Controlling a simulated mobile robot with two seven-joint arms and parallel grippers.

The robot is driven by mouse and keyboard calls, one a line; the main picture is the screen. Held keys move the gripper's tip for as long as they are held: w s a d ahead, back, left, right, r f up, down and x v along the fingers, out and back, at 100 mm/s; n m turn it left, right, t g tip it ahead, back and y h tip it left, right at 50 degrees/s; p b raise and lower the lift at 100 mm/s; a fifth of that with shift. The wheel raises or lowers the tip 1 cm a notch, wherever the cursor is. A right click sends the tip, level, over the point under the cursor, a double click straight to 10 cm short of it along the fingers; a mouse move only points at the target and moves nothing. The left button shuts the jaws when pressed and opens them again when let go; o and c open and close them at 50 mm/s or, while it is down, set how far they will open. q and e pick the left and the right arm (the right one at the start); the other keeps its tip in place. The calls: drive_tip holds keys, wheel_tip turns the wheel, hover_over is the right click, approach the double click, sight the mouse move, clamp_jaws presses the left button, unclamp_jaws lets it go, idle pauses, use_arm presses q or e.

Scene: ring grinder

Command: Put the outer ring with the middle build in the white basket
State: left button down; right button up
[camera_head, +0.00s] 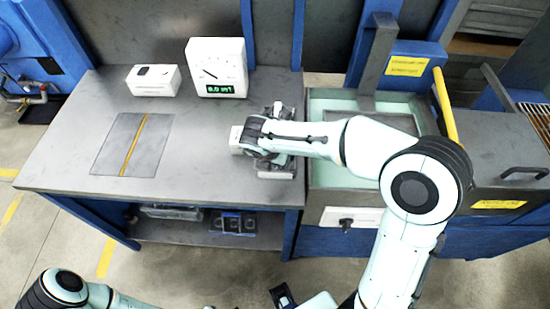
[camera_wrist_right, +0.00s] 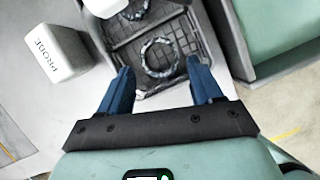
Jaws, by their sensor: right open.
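In the right wrist view a dark metallic ring (camera_wrist_right: 144,58) lies flat in a dark gridded tray (camera_wrist_right: 196,38). A second ring (camera_wrist_right: 140,14) lies farther back in it, partly hidden by a pale shape at the top edge. My right gripper (camera_wrist_right: 160,75) is open, its two blue fingers apart on either side of the nearer ring, and holds nothing. In the head view the right gripper (camera_head: 262,152) is over the tray at the table's right end, and the hand hides most of the tray. My left gripper is not visible. I cannot make out a white basket.
A white PROBE block (camera_wrist_right: 58,52) stands left of the tray. A white meter (camera_head: 217,68), a white box (camera_head: 153,80) and a dark mat with a yellow line (camera_head: 118,160) are on the grey table (camera_head: 200,165). A pale green-lined machine basin (camera_head: 338,178) adjoins the right side.

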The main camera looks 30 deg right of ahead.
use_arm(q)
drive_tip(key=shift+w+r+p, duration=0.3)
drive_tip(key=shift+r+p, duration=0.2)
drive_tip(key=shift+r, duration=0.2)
use_arm(e)
drive_tip(key=v, duration=0.8)
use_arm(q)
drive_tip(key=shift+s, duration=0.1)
